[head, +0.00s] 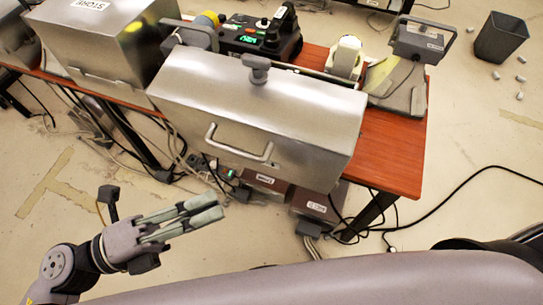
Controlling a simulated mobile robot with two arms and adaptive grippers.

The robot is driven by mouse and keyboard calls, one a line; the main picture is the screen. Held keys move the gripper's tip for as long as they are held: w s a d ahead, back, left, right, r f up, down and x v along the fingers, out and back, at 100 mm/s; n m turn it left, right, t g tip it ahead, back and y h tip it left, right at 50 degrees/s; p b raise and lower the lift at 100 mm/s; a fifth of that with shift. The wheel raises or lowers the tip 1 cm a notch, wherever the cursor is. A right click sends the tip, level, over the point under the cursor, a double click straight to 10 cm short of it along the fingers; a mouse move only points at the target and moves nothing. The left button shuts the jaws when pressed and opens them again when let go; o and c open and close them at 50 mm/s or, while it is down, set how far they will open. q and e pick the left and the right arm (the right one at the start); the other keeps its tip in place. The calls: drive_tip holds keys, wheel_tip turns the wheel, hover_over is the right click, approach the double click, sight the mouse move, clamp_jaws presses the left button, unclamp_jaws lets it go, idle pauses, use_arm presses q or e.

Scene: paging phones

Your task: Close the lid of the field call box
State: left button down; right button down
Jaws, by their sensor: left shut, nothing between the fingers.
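A large silver metal box (255,105) with a rounded lid stands at the front of the red-brown table, in the middle of the head view. I take it to be the field call box. Its lid looks down over the body, but I cannot tell whether it is fully shut. A bar handle (238,152) is on its front face and a dark grey knob (257,69) is on top. My left gripper (214,206) is shut and empty, below and left of the handle in the picture, apart from the box. My right gripper is not in view.
Behind the middle box are a black phone unit (262,38) and a white handset (346,56). Labelled boxes and cables lie under the table (395,150). A dark bin (500,38) stands on the floor at right.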

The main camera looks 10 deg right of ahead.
use_arm(q)
drive_tip(key=p, duration=0.5)
approach(303, 145)
drive_tip(key=s+d, duration=0.2)
drive_tip(key=d, duration=0.1)
drive_tip(key=shift+w+d+r+p, duration=0.1)
drive_tip(key=shift+w+d+p, duration=0.1)
drive_tip(key=shift+w+d, duration=0.4)
drive_tip(key=shift+w+d+r+p, duration=0.15)
drive_tip(key=shift+w+p, duration=0.05)
drive_tip(key=shift+w, duration=0.75)
